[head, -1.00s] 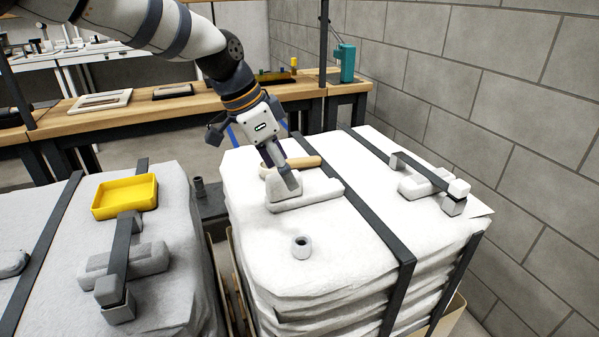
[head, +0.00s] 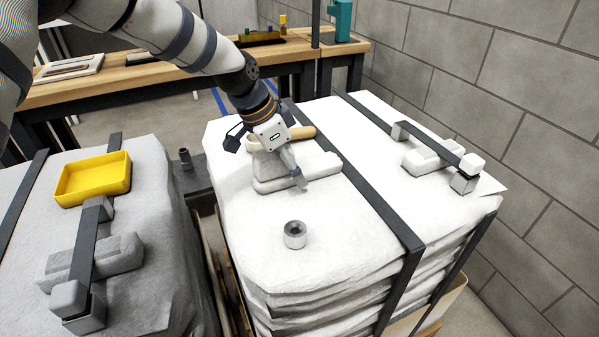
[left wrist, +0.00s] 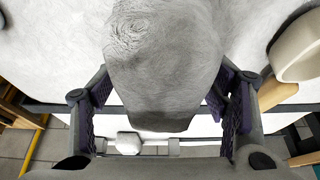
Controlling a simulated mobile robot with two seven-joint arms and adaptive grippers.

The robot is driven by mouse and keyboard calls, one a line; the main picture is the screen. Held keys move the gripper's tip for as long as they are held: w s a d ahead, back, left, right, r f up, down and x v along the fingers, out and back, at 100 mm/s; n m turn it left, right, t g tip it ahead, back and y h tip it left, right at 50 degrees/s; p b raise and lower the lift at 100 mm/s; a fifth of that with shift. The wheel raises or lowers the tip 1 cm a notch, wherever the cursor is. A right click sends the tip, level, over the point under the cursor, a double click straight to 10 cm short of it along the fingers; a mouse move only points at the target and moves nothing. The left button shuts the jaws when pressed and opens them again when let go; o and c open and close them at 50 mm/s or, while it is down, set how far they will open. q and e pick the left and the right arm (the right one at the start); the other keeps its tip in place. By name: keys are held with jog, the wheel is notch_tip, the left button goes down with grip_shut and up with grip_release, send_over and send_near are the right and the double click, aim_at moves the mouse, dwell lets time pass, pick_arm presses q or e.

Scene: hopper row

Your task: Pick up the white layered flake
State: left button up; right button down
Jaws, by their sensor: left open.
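A pale, stepped block (head: 268,180), which I take for the white layered flake, lies on top of the white wrapped stack (head: 330,235) in the head view. My left gripper (head: 297,180) is low over its near side, fingers pointing down. In the left wrist view a pale grey, grained piece (left wrist: 160,65) with a swirl mark and a dark end fills the space between the open fingers (left wrist: 162,105). I cannot tell whether the fingers touch it. The gripper hides part of the block in the head view. My right gripper is not in view.
A mallet-like tool with a wooden handle (head: 302,132) lies just behind the block. A grey ring (head: 295,235) stands in front. Dark straps cross the stack; a strap with blocks (head: 430,152) lies right. A yellow tray (head: 93,180) sits on the left stack.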

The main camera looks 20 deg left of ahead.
aim_at(290, 149)
pick_arm(q)
jog(key=c, duration=1.2)
jog(key=shift+c, duration=0.3)
jog(key=shift+r, duration=0.15)
